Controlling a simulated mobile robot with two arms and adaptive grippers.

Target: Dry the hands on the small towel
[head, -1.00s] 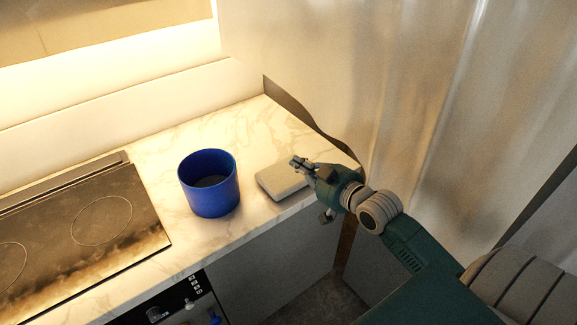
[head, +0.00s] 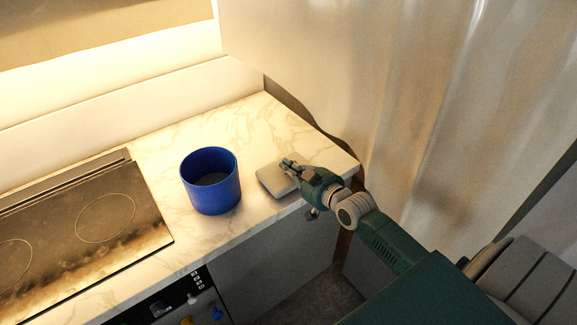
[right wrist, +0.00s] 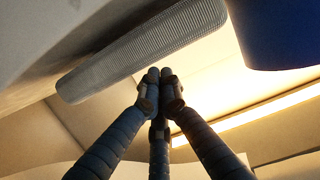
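The small towel is a folded, light grey ribbed pad (head: 271,181) lying flat on the counter, right of the blue pot. In the right wrist view the towel (right wrist: 145,50) runs across the upper part. My right gripper (head: 288,165) is over the towel's right part in the head view and hides some of it. In the right wrist view its several fingers (right wrist: 160,82) have their tips together, with nothing seen between them, close to the towel's edge. I cannot tell whether they touch it. My left gripper is not in view.
A blue pot (head: 210,182) stands open left of the towel and shows at the upper right in the wrist view (right wrist: 280,35). A black cooktop (head: 85,225) is further left. The marble counter (head: 255,125) is clear behind. A pale curtain-like surface (head: 420,110) rises at right.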

